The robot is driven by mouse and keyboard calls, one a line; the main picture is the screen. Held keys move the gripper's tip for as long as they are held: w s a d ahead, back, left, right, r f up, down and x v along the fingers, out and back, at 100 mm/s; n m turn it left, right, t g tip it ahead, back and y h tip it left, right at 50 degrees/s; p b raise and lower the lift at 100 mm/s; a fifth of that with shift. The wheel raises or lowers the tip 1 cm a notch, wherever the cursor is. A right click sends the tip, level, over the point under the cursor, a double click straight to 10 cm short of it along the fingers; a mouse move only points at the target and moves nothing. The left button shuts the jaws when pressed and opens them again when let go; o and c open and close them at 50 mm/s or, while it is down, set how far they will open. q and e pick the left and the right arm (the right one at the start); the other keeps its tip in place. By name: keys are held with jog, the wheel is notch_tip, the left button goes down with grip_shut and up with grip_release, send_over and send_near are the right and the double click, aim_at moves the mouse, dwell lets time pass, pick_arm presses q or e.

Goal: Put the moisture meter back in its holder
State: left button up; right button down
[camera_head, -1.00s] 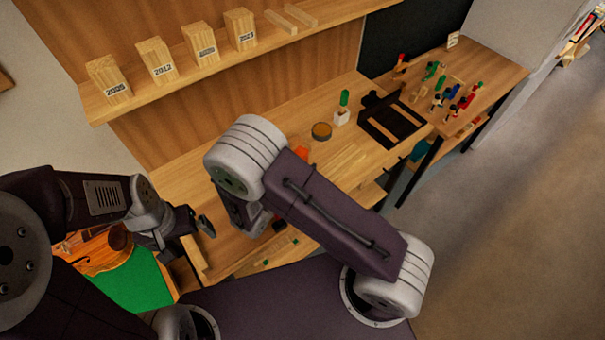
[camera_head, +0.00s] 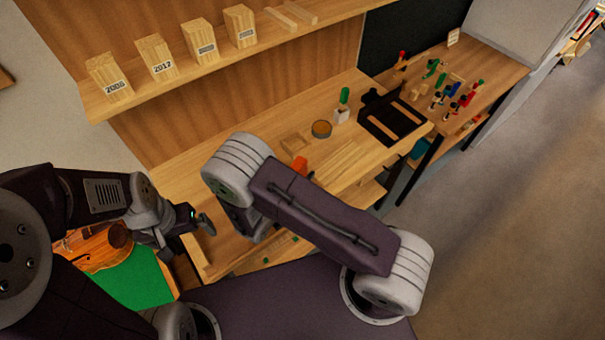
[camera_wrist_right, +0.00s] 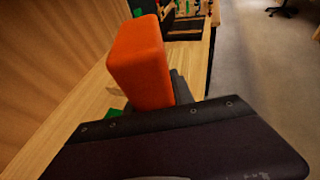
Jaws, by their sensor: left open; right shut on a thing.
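The orange block-shaped moisture meter (camera_wrist_right: 140,65) stands out of my right gripper (camera_wrist_right: 178,88) in the right wrist view. The gripper is shut on it, and the meter hides most of the jaws. In the head view only a small orange part of the meter (camera_head: 300,164) shows beyond my right arm, which hides the right gripper. A small square wooden frame (camera_head: 294,143) lies on the bench just behind the meter; I cannot tell if it is the holder. My left gripper (camera_head: 198,222) is open and empty, over the bench's left front.
A round tin (camera_head: 321,129) and a white block with a green-handled tool (camera_head: 341,115) stand farther back. A dark tray (camera_head: 392,122) lies to the right. A violin (camera_head: 95,247) rests by a green mat (camera_head: 138,283) at left. A shelf (camera_head: 190,75) carries wooden blocks.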

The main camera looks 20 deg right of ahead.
jog(key=c, duration=1.1)
grip_release()
jog(key=shift+r+p, duration=0.3)
jog(key=shift+p, duration=0.05)
jog(key=shift+r+p, duration=0.55)
jog(key=shift+s+a+f+b, duration=0.25)
jog(key=shift+s+a+b, duration=0.1)
jog(key=shift+a+b, duration=0.25)
jog(key=shift+b+v, duration=1.2)
jog(key=shift+v, duration=4.2)
jog(key=shift+d+r, duration=0.15)
jog(key=shift+d, duration=0.05)
